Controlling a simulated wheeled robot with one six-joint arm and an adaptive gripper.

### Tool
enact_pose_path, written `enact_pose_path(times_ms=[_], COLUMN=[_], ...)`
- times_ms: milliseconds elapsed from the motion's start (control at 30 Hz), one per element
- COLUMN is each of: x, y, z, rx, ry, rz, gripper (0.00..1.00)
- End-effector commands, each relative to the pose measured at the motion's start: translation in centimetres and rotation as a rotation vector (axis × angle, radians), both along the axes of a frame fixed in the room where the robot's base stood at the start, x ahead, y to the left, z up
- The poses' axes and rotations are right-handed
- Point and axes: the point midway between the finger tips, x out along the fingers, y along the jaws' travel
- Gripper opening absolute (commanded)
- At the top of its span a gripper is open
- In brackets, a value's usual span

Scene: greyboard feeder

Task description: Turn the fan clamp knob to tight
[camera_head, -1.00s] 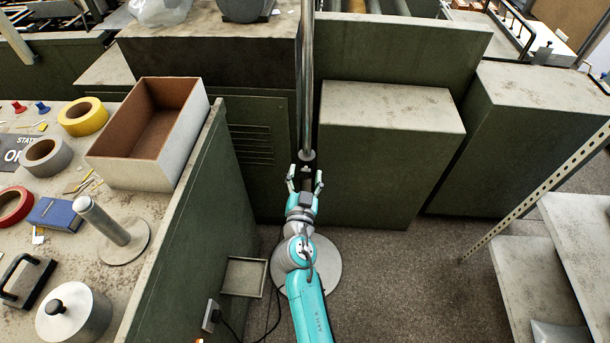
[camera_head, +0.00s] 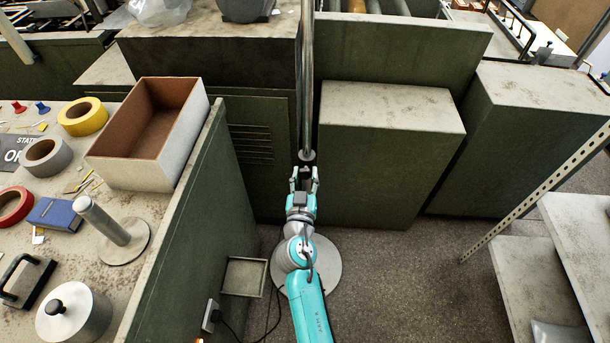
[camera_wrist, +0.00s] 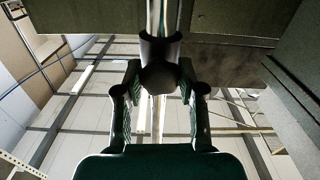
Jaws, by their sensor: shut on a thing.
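A shiny upright pole (camera_head: 306,80) stands in the middle of the head view, with a dark clamp collar (camera_head: 306,155) at its lower part. In the wrist view the collar (camera_wrist: 160,46) sits around the pole, and a dark faceted knob (camera_wrist: 158,78) sticks out of it toward me. My gripper (camera_head: 304,173) is at the pole just below the collar. In the wrist view my gripper (camera_wrist: 157,75) has one finger on each side of the knob and is shut on it. No tight or loose mark on the knob is readable.
Green cabinets (camera_head: 390,150) stand behind and right of the pole. The workbench (camera_head: 165,245) at left holds an open box (camera_head: 140,172), tape rolls and a metal pot (camera_head: 75,312). A round base plate (camera_head: 325,275) lies on the floor under my arm. Shelves (camera_head: 545,265) stand at right.

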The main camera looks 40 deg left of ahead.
Motion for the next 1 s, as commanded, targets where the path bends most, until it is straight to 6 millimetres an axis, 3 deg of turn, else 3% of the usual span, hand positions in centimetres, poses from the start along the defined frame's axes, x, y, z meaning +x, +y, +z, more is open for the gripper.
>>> enact_pose_path(times_ms=[1000], x=[-0.01], y=[-0.03], z=[-0.03], rx=[-0.824], ry=[-0.503], rz=[0.001], gripper=[0.04])
